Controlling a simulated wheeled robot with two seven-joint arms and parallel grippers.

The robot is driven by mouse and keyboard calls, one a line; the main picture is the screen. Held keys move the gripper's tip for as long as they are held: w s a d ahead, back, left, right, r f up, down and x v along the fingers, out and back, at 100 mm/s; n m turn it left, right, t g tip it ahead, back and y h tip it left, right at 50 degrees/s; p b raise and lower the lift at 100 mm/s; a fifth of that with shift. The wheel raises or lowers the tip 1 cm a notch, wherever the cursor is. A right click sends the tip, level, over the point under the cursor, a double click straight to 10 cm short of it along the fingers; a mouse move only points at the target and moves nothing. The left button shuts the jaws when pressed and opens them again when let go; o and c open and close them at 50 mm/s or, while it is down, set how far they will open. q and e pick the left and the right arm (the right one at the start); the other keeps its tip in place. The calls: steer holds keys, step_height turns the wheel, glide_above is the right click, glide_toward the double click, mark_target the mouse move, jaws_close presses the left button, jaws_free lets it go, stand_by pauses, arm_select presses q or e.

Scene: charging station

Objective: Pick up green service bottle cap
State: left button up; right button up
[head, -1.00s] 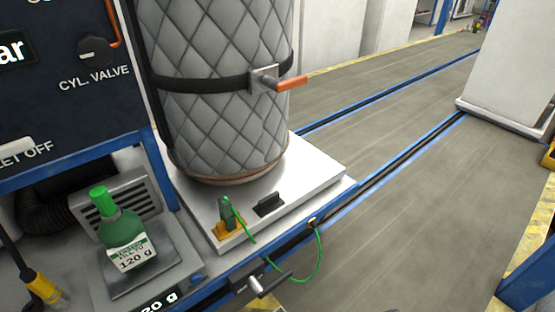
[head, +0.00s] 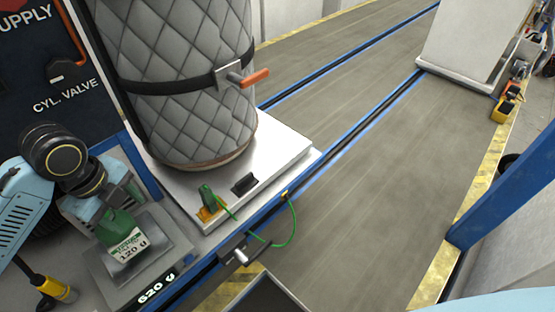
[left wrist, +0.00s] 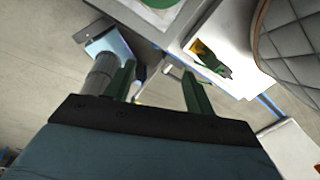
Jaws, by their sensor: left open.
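The green service bottle (head: 118,228) stands on the scale plate (head: 150,262) at the lower left of the head view, with a white "120 g" label. Its green cap is hidden there behind my left wrist and gripper (head: 110,190), which are over the bottle's top. In the left wrist view my left gripper (left wrist: 158,68) has its two dark green fingers apart, with nothing seen held between them. A round green shape (left wrist: 176,14), apparently the bottle from above, is cut by the top edge, beyond the fingertips. I cannot tell whether a finger touches the cap.
A quilted cylinder (head: 185,90) with an orange-handled strap stands on a white platform (head: 270,150) right of the bottle. A green clamp (head: 207,198) with a looping green cable sits on its corner. A yellow-and-black connector (head: 50,287) is at lower left.

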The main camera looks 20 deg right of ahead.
arm_select(q)
steer(key=w+a+r+m, duration=0.1)
steer(key=a+r, duration=0.1)
steer(key=w+a+r+m, duration=0.1)
steer(key=a+r+m, duration=0.1)
steer(key=a+r, duration=0.1)
steer(key=w+a+r+m+g+y, duration=0.1)
steer(key=w+a+r, duration=0.1)
steer(key=a+r, duration=0.1)
steer(key=shift+r, duration=0.2)
step_height(320, 180, down, 7)
steer(key=shift+w+f, duration=0.1)
steer(key=shift+m, duration=0.3)
steer(key=f, duration=0.2)
steer(key=w+f+p, duration=0.1)
steer(key=f, duration=0.1)
steer(key=shift+a, duration=0.25)
steer(key=shift+f, duration=0.55)
steer(key=c, duration=1.1)
arm_select(e)
steer(key=s+d+f, duration=0.2)
steer(key=s+f, duration=0.2)
steer(key=s, duration=0.5)
steer(key=shift+s+f+g, duration=0.15)
steer(key=shift+s+g, duration=0.2)
steer(key=shift+g, duration=0.05)
